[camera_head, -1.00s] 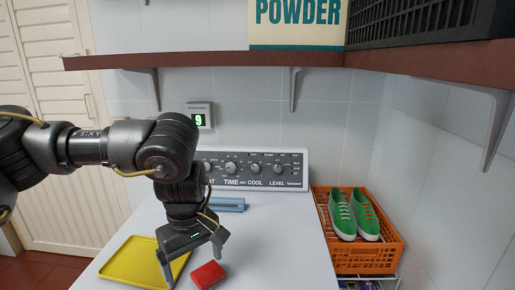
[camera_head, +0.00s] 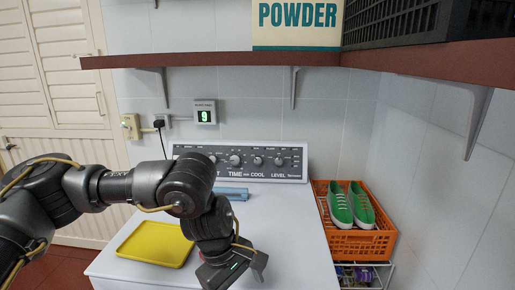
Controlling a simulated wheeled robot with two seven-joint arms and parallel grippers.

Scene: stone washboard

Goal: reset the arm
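My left gripper (camera_head: 236,280) reaches down over the front of the white machine top (camera_head: 290,225), at the bottom edge of the view. Its right finger stands out to the side, and it looks open. Its lower end is cut off by the frame, so the space between the fingers is not fully visible. The red block seen earlier is not visible now; it is hidden by the gripper or below the frame. My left arm comes in bent from the left. My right gripper is not in view.
A yellow tray (camera_head: 156,243) lies left of the gripper. A blue object (camera_head: 232,194) lies by the control panel (camera_head: 258,161). An orange crate (camera_head: 355,246) with green shoes (camera_head: 350,205) stands at right. A brown shelf (camera_head: 220,60) spans above. The machine top's right part is clear.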

